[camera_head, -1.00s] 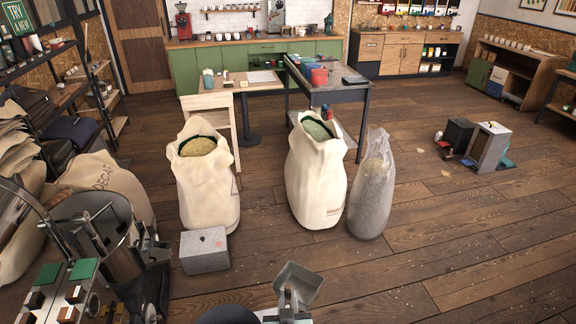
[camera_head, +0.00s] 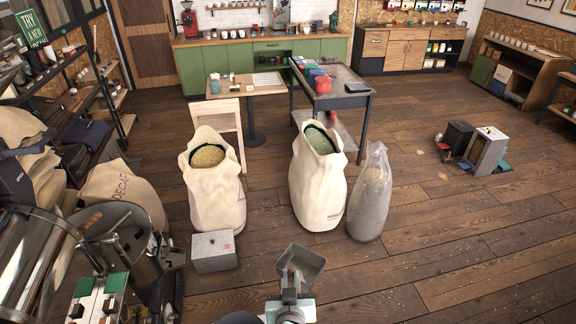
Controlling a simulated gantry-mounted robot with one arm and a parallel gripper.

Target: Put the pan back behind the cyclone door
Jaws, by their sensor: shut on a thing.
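A grey metal pan (camera_head: 305,261), open and shaped like a scoop, is at the bottom centre of the view. My gripper (camera_head: 291,285) is shut on the pan's near end and holds it out in front of me. The fingertips are small and partly hidden, so the exact grip is unclear. The pan appears empty and raised above the wooden floor. I cannot pick out a cyclone door for certain in this view.
A roasting machine (camera_head: 28,262) fills the lower left. A grey box (camera_head: 214,252) stands before two open bean sacks (camera_head: 216,200) (camera_head: 317,190) and a clear bag (camera_head: 370,200). A grey cabinet (camera_head: 487,150) stands at the right. The floor at lower right is clear.

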